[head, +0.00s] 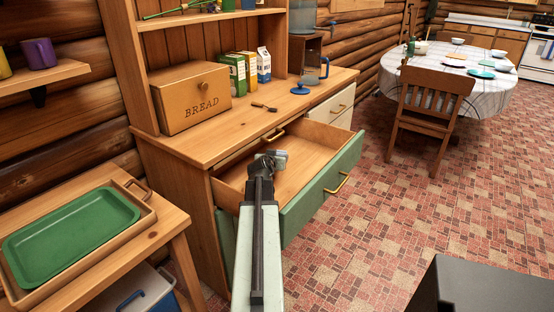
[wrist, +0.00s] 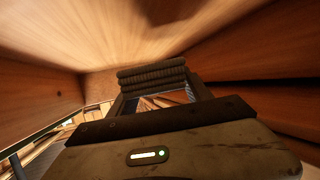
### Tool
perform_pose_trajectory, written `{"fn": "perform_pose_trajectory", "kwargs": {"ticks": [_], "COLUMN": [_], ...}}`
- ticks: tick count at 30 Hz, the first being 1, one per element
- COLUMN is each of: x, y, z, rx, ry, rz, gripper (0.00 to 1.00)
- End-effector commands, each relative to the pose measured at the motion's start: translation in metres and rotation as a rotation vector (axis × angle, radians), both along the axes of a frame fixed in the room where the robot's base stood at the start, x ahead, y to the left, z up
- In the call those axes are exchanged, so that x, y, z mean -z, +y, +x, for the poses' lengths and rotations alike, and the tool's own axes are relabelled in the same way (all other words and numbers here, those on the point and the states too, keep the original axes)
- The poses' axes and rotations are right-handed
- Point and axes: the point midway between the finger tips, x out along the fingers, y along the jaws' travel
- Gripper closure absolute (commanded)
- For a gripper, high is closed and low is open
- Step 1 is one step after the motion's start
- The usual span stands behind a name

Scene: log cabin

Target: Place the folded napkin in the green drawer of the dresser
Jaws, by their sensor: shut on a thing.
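The dresser has a green-fronted drawer (head: 318,192) pulled open, with a brass handle and a bare wooden floor. My gripper (head: 268,162) reaches into the left part of this drawer's opening in the head view. My gripper (wrist: 155,98) is shut on the folded napkin (wrist: 152,76), a grey-brown stack of layers between the fingers in the wrist view. The napkin also shows as a small grey piece at the gripper's tip in the head view (head: 280,158). Wooden drawer walls surround it in the wrist view. Whether the napkin touches the drawer floor I cannot tell.
A cream drawer (head: 332,108) is right of the green one. A green tray (head: 70,236) lies on a side table at left. A chair (head: 430,105) stands behind, with open floor between.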

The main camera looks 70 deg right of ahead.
Motion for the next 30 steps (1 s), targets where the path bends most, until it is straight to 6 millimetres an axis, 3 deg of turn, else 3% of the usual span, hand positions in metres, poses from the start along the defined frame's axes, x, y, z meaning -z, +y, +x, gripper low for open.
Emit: {"fn": "perform_pose_trajectory", "kwargs": {"ticks": [14, 15, 17, 30], "x": [0.012, 0.012, 0.012, 0.003], "y": [0.0, 0.0, 0.0, -0.001], "z": [-0.001, -0.001, -0.001, -0.002], "rx": [0.001, 0.001, 0.001, 0.002], "ry": [0.0, 0.0, 0.0, 0.0], "rz": [0.0, 0.0, 0.0, 0.0], "gripper": [0.82, 0.37, 0.2, 0.2]}}
